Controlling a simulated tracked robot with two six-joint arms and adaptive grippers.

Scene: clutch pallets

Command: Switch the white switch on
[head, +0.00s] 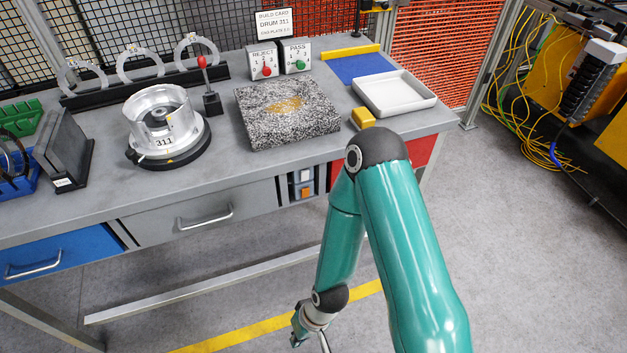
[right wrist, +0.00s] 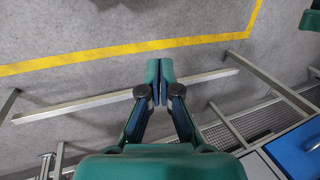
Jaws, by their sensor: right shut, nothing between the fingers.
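The white switch (head: 305,175) is in a small dark panel on the front of the bench, right of the grey drawer. An orange switch (head: 305,193) sits just below it. Whether the white switch is on or off is too small to tell. My right gripper (head: 311,341) hangs low in front of the bench, below the switch panel and clear of it, partly cut off by the bottom edge. In the right wrist view this gripper (right wrist: 159,68) is shut and empty, over the floor. The switches are not in that view. My left gripper is not in view.
The bench top (head: 100,205) holds a metal drum (head: 165,120), a red-knobbed lever (head: 210,98), a speckled plate (head: 285,120), a white tray (head: 395,95) and a yellow block (head: 362,118). A grey drawer handle (head: 205,218) sticks out left of the panel. A metal rail (head: 200,288) runs low beneath the bench.

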